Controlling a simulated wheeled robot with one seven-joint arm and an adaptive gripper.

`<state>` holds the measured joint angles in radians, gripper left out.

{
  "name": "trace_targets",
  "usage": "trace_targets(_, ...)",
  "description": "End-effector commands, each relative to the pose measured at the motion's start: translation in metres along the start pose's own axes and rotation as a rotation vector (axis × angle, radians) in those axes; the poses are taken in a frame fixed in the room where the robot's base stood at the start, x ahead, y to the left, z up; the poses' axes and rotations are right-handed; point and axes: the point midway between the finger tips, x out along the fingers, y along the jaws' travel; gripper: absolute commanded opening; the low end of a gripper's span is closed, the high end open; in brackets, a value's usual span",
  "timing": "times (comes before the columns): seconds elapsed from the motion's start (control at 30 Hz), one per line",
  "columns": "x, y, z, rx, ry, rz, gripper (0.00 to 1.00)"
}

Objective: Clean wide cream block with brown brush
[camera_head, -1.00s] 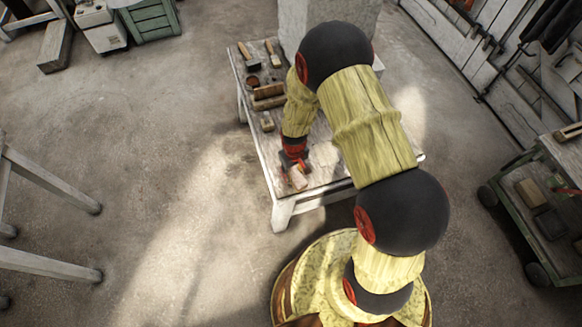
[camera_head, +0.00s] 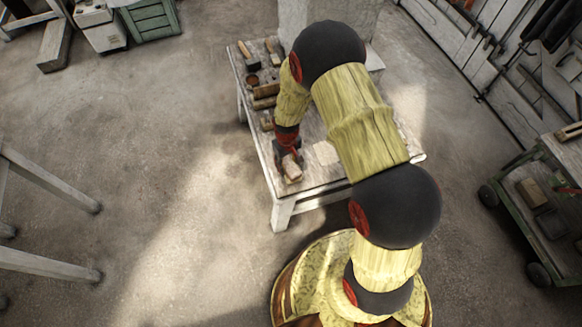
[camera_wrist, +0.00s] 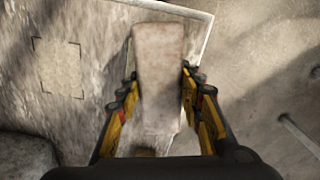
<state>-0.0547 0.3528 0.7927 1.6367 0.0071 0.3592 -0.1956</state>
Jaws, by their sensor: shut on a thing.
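A pale pinkish-cream block (camera_wrist: 158,75), which appears to be the wide cream block, is between the two fingers of my gripper (camera_wrist: 158,95) in the wrist view. My gripper is shut on its sides. In the head view the block (camera_head: 292,172) shows just below my gripper (camera_head: 288,158), over the near left corner of the table (camera_head: 312,184). I cannot tell whether it touches the tabletop. Brush-like tools (camera_head: 249,58) lie at the table's far end. I cannot tell which is the brown brush.
A pale square patch with corner marks (camera_head: 325,153) is on the table; it also shows in the wrist view (camera_wrist: 59,67). Wooden blocks (camera_head: 265,95) lie farther back by a small round pot (camera_head: 252,79). A green cart (camera_head: 545,215) stands at the right.

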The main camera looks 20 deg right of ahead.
Motion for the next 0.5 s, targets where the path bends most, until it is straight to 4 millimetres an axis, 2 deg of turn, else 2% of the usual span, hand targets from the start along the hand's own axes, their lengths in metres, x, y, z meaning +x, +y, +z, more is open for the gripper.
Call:
trace_targets(0.27,0.0,0.0,0.0,0.0,-0.001,0.0,0.17)
trace_targets(0.5,-0.001,0.0,0.015,0.0,-0.002,0.0,0.17)
